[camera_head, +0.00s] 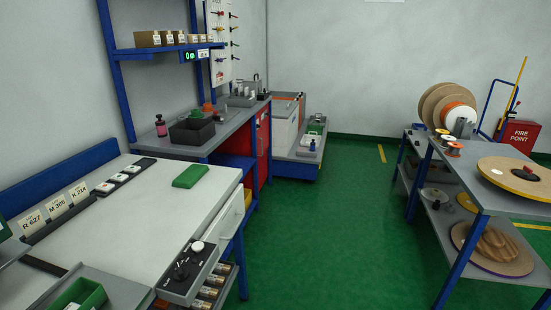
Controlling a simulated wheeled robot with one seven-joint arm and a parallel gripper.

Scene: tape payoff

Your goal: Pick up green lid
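A flat green lid (190,176) lies on the white worktop (140,220) at the left, close to its far right corner. The whole top of the lid is in view, and nothing is on it. An open green bin (88,297) of similar colour is at the bottom left, partly cut off by the picture edge. My gripper is not in view.
A control box (187,272) with a knob is at the worktop's front edge. A black strip with white pieces (124,177) lies left of the lid. A black bin (192,131) is on the bench behind. Green floor (320,230) is clear before the reel rack (480,185).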

